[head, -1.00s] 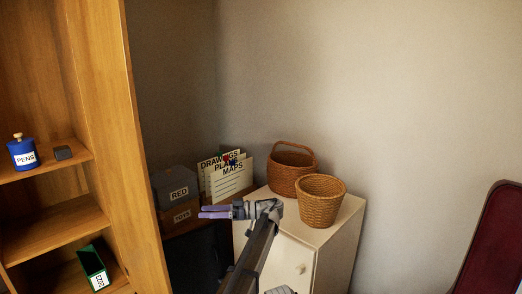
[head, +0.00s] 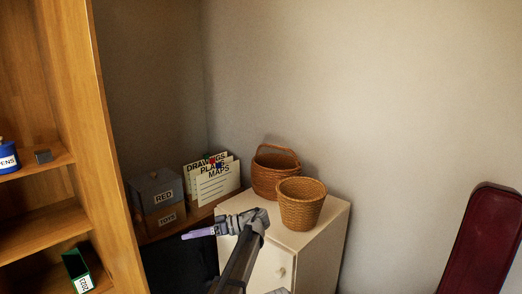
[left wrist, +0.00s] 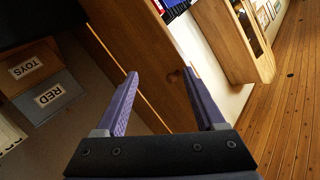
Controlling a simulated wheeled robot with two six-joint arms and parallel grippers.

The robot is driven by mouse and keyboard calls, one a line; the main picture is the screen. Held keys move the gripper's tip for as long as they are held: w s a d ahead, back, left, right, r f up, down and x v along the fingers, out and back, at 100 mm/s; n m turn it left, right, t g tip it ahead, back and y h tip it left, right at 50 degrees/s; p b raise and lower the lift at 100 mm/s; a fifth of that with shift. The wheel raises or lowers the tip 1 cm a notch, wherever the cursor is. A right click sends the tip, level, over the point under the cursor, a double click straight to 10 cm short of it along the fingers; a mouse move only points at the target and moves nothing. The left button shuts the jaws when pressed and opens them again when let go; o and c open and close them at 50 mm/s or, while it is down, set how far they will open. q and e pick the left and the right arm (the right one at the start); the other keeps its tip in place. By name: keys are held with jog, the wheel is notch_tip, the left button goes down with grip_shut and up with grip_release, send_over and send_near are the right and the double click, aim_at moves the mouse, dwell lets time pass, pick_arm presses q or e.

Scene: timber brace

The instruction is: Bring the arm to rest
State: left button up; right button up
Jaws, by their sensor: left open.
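My left gripper (head: 199,234) reaches up from the bottom of the head view, in front of the white cabinet (head: 256,262), its purple fingers pointing left. In the left wrist view its two fingers (left wrist: 160,92) stand wide apart with nothing between them. Beyond them is the brown side panel of the wooden shelf (left wrist: 150,60). My right gripper is not in view.
Two wicker baskets, one handled (head: 275,172) and one plain (head: 301,204), stand on the cabinet. Left of it are a box labelled RED (head: 158,188) and upright folders (head: 214,182). A tall wooden shelf (head: 112,180) stands left; a dark red case (head: 482,240) leans right.

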pick_arm(q)
jog(key=s+f+m+t+h, duration=0.1)
jog(key=s+f+m+h, duration=0.95)
jog(key=s+f, duration=0.7)
jog(key=s+d+m+h, duration=0.4)
jog(key=s+d+m, duration=0.2)
jog(key=s+d, duration=0.75)
notch_tip(320, 180, up, 13)
jog(key=d+p, duration=0.2)
jog(key=p, duration=1)
jog(key=shift+w+d+p, duration=0.15)
jog(key=shift+w+p, duration=0.2)
jog(key=shift+p, duration=0.05)
